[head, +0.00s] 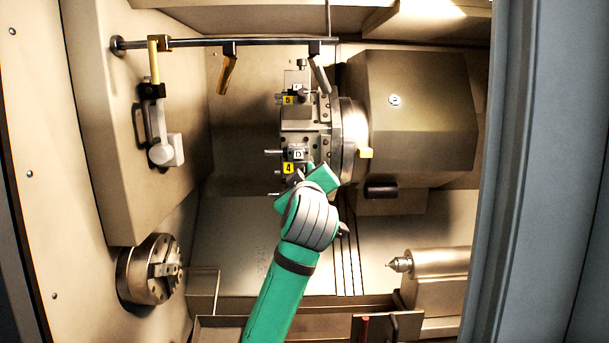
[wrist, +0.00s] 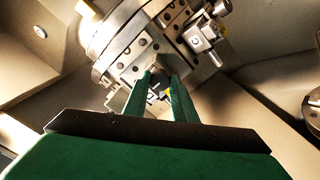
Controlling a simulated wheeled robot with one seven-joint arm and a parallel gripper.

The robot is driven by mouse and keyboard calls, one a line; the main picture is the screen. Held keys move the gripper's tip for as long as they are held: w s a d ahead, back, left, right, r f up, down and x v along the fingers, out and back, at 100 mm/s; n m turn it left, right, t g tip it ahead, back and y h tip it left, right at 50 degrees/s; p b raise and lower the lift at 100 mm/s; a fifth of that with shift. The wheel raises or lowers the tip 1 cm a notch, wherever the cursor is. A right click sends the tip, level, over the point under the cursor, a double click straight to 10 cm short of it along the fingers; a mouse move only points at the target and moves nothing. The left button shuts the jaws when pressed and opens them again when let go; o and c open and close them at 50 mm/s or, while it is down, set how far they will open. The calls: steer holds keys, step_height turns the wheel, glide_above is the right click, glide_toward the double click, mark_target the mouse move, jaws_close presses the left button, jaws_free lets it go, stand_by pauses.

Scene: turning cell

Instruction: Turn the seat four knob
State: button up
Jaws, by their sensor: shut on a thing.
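The tool turret (head: 335,130) stands in the middle of the machine, with yellow number plates on its seats. The yellow plate marked 4 (head: 289,168) is just above and left of my gripper (head: 308,178). In the wrist view my gripper (wrist: 165,82) has its two green fingers close together on a small dark knob (wrist: 157,84) at the turret's edge. The fingers hide most of the knob. In the head view the knob is hidden behind my gripper and wrist.
A chuck (head: 150,270) is at lower left and a pointed tailstock centre (head: 400,264) at lower right. A probe arm (head: 160,125) hangs at left, and a bar (head: 230,41) crosses above. The seat marked 5 (head: 288,100) is above seat four. The space left of the turret is open.

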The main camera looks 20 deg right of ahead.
steer(key=m, duration=0.4)
steer(key=shift+m, duration=0.3)
steer(key=m, duration=0.4)
steer(key=shift+m, duration=0.3)
steer(key=m, duration=0.4)
steer(key=shift+m, duration=2.2)
steer(key=shift+d, duration=0.1)
steer(key=o, duration=1)
steer(key=shift+o, duration=0.2)
